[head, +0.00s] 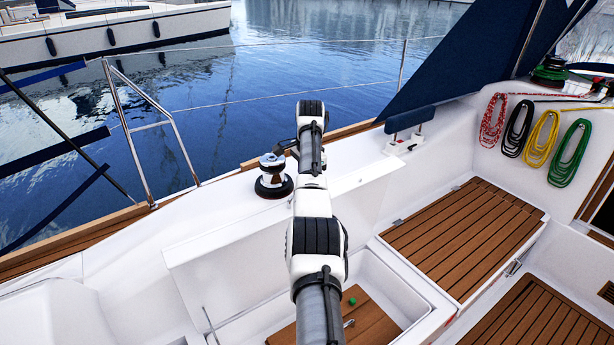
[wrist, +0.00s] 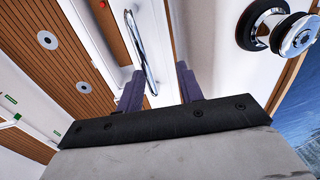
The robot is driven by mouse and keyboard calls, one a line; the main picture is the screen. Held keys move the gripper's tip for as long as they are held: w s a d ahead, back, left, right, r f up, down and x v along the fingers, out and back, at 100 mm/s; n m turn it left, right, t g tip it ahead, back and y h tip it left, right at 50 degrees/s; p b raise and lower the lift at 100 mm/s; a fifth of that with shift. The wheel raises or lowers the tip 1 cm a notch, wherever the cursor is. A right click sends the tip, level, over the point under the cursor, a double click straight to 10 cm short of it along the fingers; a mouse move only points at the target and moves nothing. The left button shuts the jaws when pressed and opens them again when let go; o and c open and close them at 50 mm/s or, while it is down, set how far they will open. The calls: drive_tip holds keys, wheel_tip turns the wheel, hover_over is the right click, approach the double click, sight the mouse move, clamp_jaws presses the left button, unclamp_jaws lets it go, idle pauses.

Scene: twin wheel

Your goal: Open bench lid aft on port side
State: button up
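In the head view a white bench lid (head: 235,255) stands raised on its edge, behind my arm. Below it lies an open white locker (head: 385,285) with a wooden board (head: 370,322) inside. A second bench lid (head: 465,235), covered in wood slats, lies flat to the right. My gripper (wrist: 158,88) shows in the wrist view with its two dark fingers apart. A chrome bar (wrist: 140,50) appears between and beyond them; I cannot tell whether they touch it. In the head view my gripper is small and dark, close to the winch, above and beyond the raised lid.
A winch (head: 272,178) stands on the side deck beside my gripper; it also shows in the wrist view (wrist: 278,28). A small green ball (head: 351,301) is in the locker. Coiled ropes (head: 540,135) hang at the right. A metal rail (head: 150,125) edges the boat at the left.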

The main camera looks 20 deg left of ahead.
drive_tip(key=f, duration=0.2)
drive_tip(key=shift+s+f+g, duration=0.3)
drive_tip(key=shift+s+f, duration=0.05)
drive_tip(key=shift+f, duration=0.05)
drive_tip(key=shift+w+r+b, duration=0.1)
drive_tip(key=shift+r+b, duration=0.3)
drive_tip(key=shift+r, duration=0.1)
wheel_tip(320, 180, up, 16)
drive_tip(key=b, duration=0.1)
drive_tip(key=shift+s+d+f+b, duration=0.25)
drive_tip(key=shift+s+d+b, duration=0.05)
drive_tip(key=shift+d+b, duration=0.15)
